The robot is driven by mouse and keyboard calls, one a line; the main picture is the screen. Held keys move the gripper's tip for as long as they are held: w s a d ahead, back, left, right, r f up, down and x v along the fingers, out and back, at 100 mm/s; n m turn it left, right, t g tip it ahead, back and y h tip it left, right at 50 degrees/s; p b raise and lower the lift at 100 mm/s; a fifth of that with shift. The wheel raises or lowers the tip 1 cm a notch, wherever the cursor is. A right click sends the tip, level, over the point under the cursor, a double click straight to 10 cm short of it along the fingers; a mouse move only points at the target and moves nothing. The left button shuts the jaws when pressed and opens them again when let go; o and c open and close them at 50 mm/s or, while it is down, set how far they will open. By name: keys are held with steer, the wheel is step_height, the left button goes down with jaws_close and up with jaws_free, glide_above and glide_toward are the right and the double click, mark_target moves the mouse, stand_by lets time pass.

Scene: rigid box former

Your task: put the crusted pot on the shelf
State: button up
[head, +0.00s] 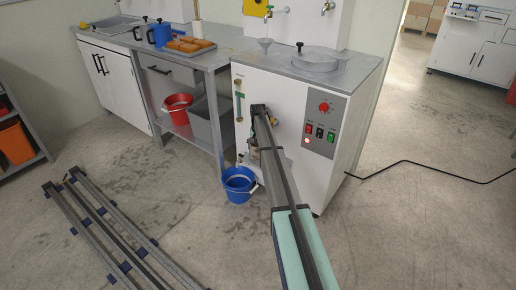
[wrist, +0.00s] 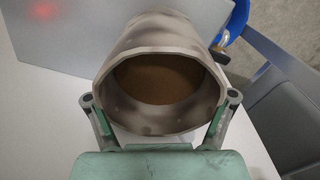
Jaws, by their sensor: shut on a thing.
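The crusted pot (wrist: 112,62) is a grey-brown, rough-walled round vessel with a brown inside, its open mouth facing the wrist camera. My gripper (wrist: 160,118) is shut on it, with one finger on each side of its wall. In the head view my arm reaches to the front of the white machine, and a beige piece, seemingly the pot (head: 253,147), shows beside the arm, mostly hidden. The bench at the left has a lower shelf (head: 178,128); I cannot tell whether this is the task's shelf.
A blue bucket (head: 238,183) stands on the floor before the white machine (head: 251,84). A red bucket (head: 177,106) and a grey crate (head: 203,126) occupy the lower shelf. A metal rail frame (head: 105,225) lies front left. A rack with an orange bin (head: 15,141) stands far left.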

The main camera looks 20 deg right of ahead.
steer(key=o, duration=1.6)
steer(key=shift+o, duration=0.2)
step_height(320, 180, up, 8)
steer(key=p, duration=0.1)
steer(key=shift+f, duration=0.2)
